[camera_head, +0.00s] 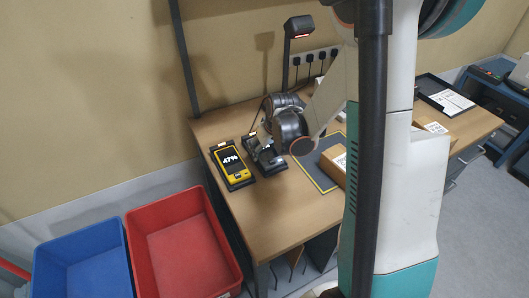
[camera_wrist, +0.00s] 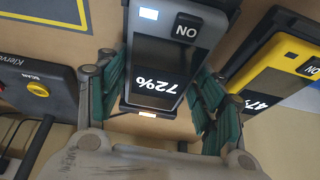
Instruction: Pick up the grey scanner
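The grey scanner (camera_wrist: 172,55) shows in the wrist view with a dark screen reading 72% and a key marked "ON". In the head view, its place on the desk is mostly hidden by my gripper, with a black cradle (camera_head: 271,165) showing below. My gripper (camera_wrist: 160,90) is over the scanner, with one green-padded finger on each side of it. The fingers are spread to about the scanner's width. Whether the pads touch its sides is not clear. In the head view my gripper (camera_head: 262,143) is low over the desk.
A yellow scanner (camera_head: 232,163) reading 47% lies in a cradle close to the left; the wrist view shows it at the right. Red (camera_head: 180,245) and blue (camera_head: 85,262) bins stand beside the desk.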

